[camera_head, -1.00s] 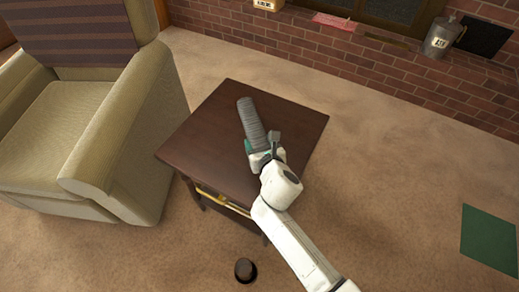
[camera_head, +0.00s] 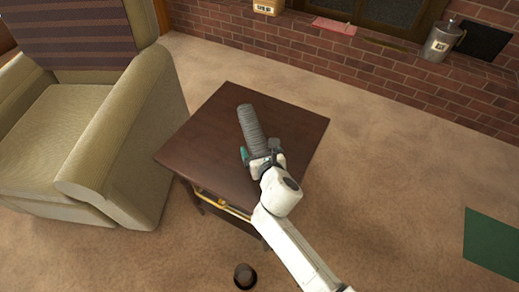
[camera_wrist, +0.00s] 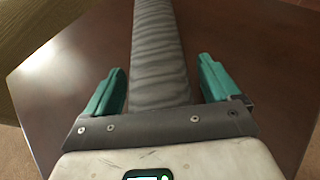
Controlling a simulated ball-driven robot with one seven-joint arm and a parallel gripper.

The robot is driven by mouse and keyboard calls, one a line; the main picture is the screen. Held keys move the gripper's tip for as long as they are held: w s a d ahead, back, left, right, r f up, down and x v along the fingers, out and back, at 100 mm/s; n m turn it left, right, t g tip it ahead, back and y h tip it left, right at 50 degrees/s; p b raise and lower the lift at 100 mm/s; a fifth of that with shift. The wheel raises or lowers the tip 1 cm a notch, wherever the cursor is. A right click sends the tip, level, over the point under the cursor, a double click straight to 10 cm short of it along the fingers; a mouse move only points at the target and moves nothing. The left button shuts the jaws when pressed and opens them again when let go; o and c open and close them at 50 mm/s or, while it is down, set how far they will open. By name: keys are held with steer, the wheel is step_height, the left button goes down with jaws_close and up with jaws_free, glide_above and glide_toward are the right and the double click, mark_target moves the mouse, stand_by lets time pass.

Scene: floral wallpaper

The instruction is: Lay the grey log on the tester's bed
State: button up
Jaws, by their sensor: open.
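The grey log (camera_head: 250,125) is long, ribbed and dark grey, and appears to lie on the brown table (camera_head: 205,135). My gripper (camera_head: 259,149) is at the log's near end. In the wrist view, the log (camera_wrist: 158,45) runs away from me between the two teal fingers of my gripper (camera_wrist: 162,68). The fingers are open, with a gap between each and the log. The log's near end is hidden behind my gripper's body. I cannot pick out the tester or its bed in these frames.
A beige armchair (camera_head: 115,170) stands close to the table's left. A brick ledge (camera_head: 330,60) at the back carries a box (camera_head: 269,6), a pink item (camera_head: 334,26) and a metal canister (camera_head: 440,40). A green mat (camera_head: 492,241) lies right. Carpet right of the table is clear.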

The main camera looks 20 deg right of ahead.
steer(key=shift+s+r, duration=0.1)
steer(key=shift+r, duration=0.1)
steer(key=p+v, duration=0.3)
steer(key=v, duration=0.8)
steer(key=shift+s+r+p, duration=0.15)
steer(key=shift+s+p, duration=0.2)
steer(key=shift+p, duration=0.05)
steer(key=s+d+m, duration=0.1)
steer(key=d+m, duration=0.1)
steer(key=s+d+m+g+h, duration=0.1)
steer(key=m, duration=0.2)
steer(key=s+d+m+g, duration=0.1)
steer(key=d+m, duration=0.1)
steer(key=m, duration=0.1)
steer(key=shift+s+d+f+h, duration=0.2)
steer(key=shift+d+f+h, duration=0.15)
steer(key=shift+d+h, duration=0.05)
steer(key=s+d+f+m+g, duration=0.2)
steer(key=s+d+m+g, duration=0.4)
steer(key=m, duration=0.5)
steer(key=s+a+m+g+y, duration=0.2)
steer(key=s+m, duration=0.5)
steer(key=s+a+m+g+y, duration=0.1)
steer(key=s+m+g, duration=0.1)
steer(key=s+m, duration=0.6)
steer(key=shift+s+a+r+m+y, duration=0.2)
steer(key=shift+a+m+y, duration=0.1)
steer(key=shift+a+y, duration=0.1)
